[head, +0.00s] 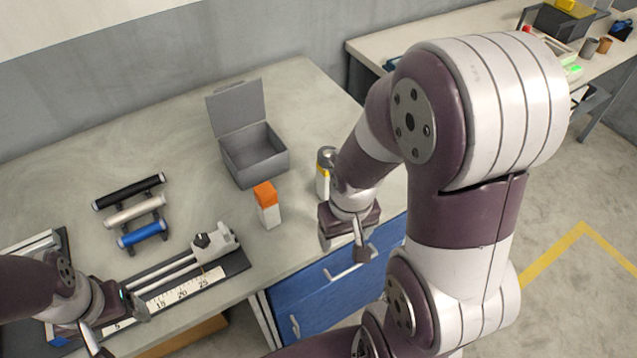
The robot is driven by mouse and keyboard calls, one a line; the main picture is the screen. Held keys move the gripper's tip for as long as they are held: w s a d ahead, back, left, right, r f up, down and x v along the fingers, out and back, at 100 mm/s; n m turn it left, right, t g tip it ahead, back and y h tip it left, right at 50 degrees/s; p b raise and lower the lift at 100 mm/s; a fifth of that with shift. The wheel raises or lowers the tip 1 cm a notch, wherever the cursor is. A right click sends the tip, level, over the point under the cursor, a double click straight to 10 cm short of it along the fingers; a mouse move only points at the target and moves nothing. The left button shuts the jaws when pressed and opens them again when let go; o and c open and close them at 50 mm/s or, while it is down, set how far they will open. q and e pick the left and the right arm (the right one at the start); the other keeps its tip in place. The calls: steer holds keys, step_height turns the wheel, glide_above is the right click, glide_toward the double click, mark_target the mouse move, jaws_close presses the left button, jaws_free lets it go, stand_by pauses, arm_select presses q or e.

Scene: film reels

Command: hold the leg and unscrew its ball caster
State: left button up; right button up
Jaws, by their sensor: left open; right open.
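Three short rods lie on small dark stands at the left of the workbench: black (128,192), white (134,211) and blue (143,234). I cannot tell whether one of them is the leg, and no ball caster can be made out. My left gripper (112,328) is open at the lower left, over the near end of a ruled measuring fixture (190,289), and is partly cut off by the frame. My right gripper (344,246) is open and empty, pointing down near the bench's front edge, above the blue drawers.
A grey box (254,160) with its lid up stands mid-bench. Blue drawers (330,288) are below. A second bench (385,45) is behind. The bench's back left is clear.

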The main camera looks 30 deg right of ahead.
steer(key=d+f+m, duration=0.1)
steer(key=d+f, duration=0.4)
steer(key=d, duration=0.3)
steer(key=n+t+y+b, duration=0.2)
steer(key=n+t, duration=0.2)
steer(key=t, duration=0.9)
glide_toward(327, 172)
step_height(327, 172, down, 2)
steer(key=d, duration=0.2)
steer(key=shift+g, duration=0.3)
steer(key=x, duration=0.6)
steer(key=p+x, duration=0.1)
steer(key=x, duration=0.5)
steer(key=shift+w+a+r, duration=0.2)
steer(key=shift+a, duration=0.05)
steer(key=shift+w+m+h, duration=0.15)
steer(key=shift+m+h, duration=0.15)
steer(key=c, duration=0.7)
arm_select(q)
steer(key=shift+d+f, duration=0.25)
steer(key=shift+f, duration=0.2)
arm_select(e)
steer(key=c, duration=0.5)
